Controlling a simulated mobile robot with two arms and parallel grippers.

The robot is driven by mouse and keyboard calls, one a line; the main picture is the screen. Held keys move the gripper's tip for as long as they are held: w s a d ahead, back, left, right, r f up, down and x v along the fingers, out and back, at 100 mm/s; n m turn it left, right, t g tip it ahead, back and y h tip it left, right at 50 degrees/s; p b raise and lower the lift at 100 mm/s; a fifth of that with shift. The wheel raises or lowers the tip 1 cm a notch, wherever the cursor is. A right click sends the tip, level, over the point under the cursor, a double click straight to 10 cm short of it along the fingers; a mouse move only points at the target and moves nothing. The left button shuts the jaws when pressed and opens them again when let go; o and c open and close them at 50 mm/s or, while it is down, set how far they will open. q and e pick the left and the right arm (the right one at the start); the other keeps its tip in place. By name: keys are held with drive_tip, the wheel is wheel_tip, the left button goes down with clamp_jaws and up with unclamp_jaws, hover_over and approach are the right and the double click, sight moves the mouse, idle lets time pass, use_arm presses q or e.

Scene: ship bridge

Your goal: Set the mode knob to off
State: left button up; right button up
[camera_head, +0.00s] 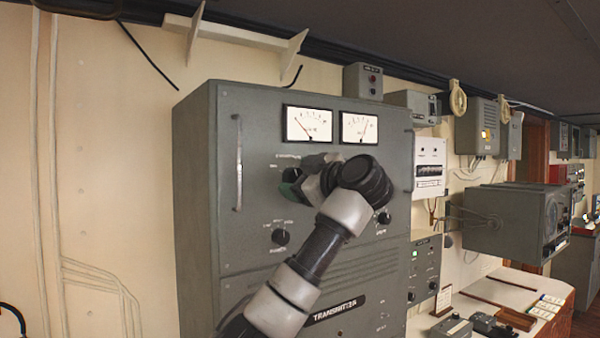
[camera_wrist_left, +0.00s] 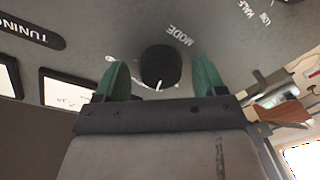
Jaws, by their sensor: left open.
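The mode knob (camera_wrist_left: 160,66) is round and black on the grey transmitter panel, with the word MODE printed beside it in the left wrist view. A white mark shows at its lower edge in that view; the position labels around it are too small to read. My left gripper (camera_wrist_left: 161,75) is open, with one green finger on each side of the knob. I cannot tell whether the fingers touch it. In the head view my left gripper (camera_head: 291,188) is at the panel below the left meter, and the wrist hides part of the panel. My right gripper is not in view.
The transmitter cabinet (camera_head: 195,200) has two meters (camera_head: 309,124), a vertical handle (camera_head: 238,163), a lower-left knob (camera_head: 281,237) and a right knob (camera_head: 384,217). A smaller grey box (camera_head: 424,270) with knobs stands to its right, above a white desk (camera_head: 500,292).

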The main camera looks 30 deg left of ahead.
use_arm(q)
drive_tip(key=c, duration=0.9)
drive_tip(key=shift+w+d+f+n, duration=0.1)
drive_tip(key=shift+n, duration=0.2)
drive_tip(key=n+h, duration=0.1)
drive_tip(key=n, duration=0.5)
drive_tip(key=shift+n, duration=0.6)
drive_tip(key=o, duration=0.9)
